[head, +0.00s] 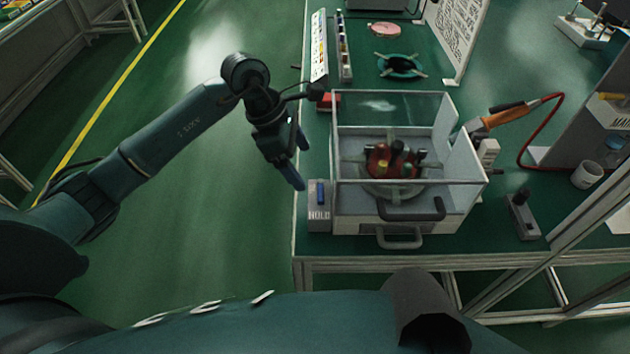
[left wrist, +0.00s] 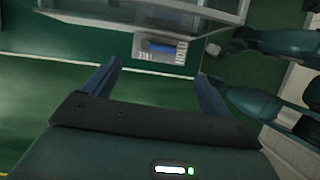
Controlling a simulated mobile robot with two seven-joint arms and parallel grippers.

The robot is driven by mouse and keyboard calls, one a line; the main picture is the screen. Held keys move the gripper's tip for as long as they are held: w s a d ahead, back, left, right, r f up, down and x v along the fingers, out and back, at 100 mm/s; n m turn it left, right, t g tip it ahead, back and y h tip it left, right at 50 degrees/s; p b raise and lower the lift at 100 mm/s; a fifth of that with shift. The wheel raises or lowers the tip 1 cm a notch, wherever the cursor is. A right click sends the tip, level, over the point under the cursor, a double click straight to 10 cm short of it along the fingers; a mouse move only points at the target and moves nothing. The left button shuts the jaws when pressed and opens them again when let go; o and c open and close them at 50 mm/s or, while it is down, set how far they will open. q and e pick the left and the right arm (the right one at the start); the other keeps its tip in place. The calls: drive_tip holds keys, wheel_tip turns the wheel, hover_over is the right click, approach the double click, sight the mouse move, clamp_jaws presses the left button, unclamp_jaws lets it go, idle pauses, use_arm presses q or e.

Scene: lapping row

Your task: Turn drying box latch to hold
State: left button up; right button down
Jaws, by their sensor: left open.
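The drying box (head: 455,205) is a clear-walled box with a pale base and dark front handle on the green bench. Beside its left front corner sits a small grey latch block (head: 318,226) marked HOLD. Its blue latch lever (head: 320,192) points away from the HOLD lettering in the head view. In the left wrist view the blue lever (left wrist: 160,47) lies along the grey block, beyond the fingertips. My left gripper (head: 299,165) is open and empty, just left of the latch at the bench's left edge, apart from it. My right gripper is out of view.
The floor left of the bench is clear.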

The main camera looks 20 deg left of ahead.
sight(320, 191)
use_arm(q)
drive_tip(key=x, duration=0.8)
drive_tip(key=shift+d+f+p, duration=0.15)
drive_tip(key=shift+f+p, duration=0.05)
drive_tip(key=shift+p, duration=0.15)
drive_tip(key=c, duration=1)
drive_tip(key=shift+o, duration=0.2)
drive_tip(key=shift+n, duration=0.3)
drive_tip(key=shift+d, duration=0.1)
drive_tip(key=o, duration=1)
drive_tip(key=shift+c, duration=0.2)
